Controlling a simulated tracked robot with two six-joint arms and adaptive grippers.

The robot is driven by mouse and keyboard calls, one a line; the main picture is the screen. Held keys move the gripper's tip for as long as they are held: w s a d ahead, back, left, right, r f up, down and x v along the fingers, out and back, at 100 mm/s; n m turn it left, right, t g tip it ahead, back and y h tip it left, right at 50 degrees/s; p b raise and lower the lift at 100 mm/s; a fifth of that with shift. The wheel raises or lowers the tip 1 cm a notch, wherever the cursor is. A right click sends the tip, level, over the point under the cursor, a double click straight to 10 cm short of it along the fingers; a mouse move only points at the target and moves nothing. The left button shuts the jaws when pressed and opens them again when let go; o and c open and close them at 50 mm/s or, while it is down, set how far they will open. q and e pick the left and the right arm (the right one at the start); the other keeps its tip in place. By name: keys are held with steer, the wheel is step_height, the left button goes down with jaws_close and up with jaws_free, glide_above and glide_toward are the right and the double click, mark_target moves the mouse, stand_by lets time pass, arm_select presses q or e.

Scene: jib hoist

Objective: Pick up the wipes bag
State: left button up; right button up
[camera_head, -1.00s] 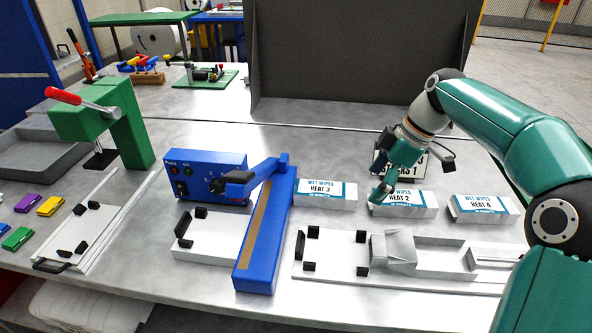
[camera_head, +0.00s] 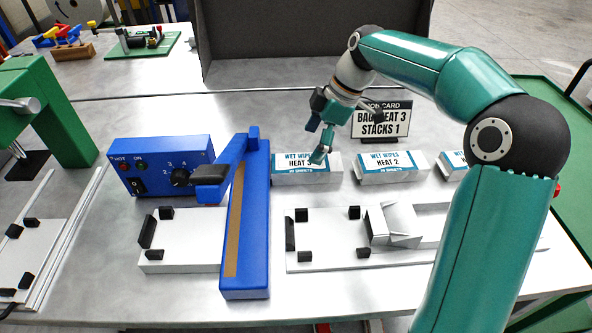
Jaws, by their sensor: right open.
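Several white-and-blue wet wipes bags stand in a row on the grey bench: one marked HEAT 3 (camera_head: 300,177), one marked HEAT 2 (camera_head: 392,174), and one at the right (camera_head: 451,162) partly hidden by my right arm. My right gripper (camera_head: 335,130) is open and empty above and just behind the HEAT 3 bag. A fingertip overlaps its label in the picture; I cannot tell whether they touch. My left gripper is not in view.
A blue sealer (camera_head: 250,220) with a raised arm and a blue control box (camera_head: 162,165) stand left of the bags. A white fixture (camera_head: 330,238) with black stops lies in front of them. A green press (camera_head: 45,110) stands at far left. A dark panel (camera_head: 300,45) rises behind.

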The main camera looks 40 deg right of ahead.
mark_target(298, 162)
steer(key=x, duration=0.6)
steer(key=shift+w+a, duration=0.35)
steer(key=shift+w+a+f, duration=0.1)
steer(key=shift+f, duration=0.3)
steer(key=shift+f+b, duration=0.25)
steer(key=shift+b, duration=0.05)
steer(key=c, duration=1.3)
steer(key=shift+r, duration=0.15)
